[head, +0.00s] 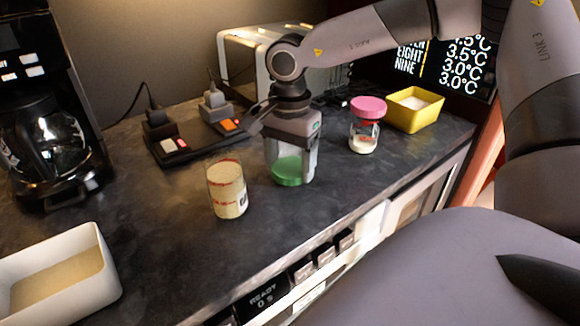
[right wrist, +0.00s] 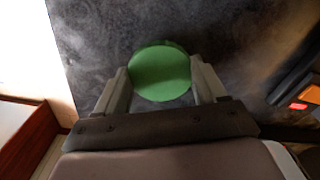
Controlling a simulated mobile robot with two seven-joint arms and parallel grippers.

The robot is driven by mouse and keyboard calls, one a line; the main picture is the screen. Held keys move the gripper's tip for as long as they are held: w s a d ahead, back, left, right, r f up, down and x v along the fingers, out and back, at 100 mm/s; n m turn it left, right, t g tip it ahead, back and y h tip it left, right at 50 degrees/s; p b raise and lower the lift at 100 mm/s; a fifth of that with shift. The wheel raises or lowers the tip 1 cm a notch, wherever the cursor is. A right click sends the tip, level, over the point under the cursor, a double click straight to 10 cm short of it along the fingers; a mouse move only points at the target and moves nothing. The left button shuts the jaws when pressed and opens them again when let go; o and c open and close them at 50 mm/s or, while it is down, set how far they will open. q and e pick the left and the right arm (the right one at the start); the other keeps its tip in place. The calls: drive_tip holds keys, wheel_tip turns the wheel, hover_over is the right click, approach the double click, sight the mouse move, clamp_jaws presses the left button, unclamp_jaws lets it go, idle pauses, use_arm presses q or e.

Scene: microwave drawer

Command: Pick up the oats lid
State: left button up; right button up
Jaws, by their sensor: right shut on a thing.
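A round green lid (head: 289,170), which I take as the oats lid, is between the fingers of my right gripper (head: 291,166), low over the dark counter. In the right wrist view the green lid (right wrist: 160,73) sits between the two finger tips of my right gripper (right wrist: 160,84), which is shut on it. I cannot tell whether the lid touches the counter. An open glass jar (head: 227,190) with pale contents and red markings stands upright just left of the gripper. My left gripper is not in view.
A jar with a pink lid (head: 368,108) and a yellow container (head: 414,109) stand to the right. A power strip with plugs (head: 185,147) lies behind. A coffee maker (head: 50,140) and a white dish (head: 92,238) are at left. The counter's front edge is close.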

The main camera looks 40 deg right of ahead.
sight(290, 168)
wheel_tip(290, 168, up, 19)
drive_tip(key=shift+f+p, duration=0.2)
drive_tip(key=shift+p, duration=0.2)
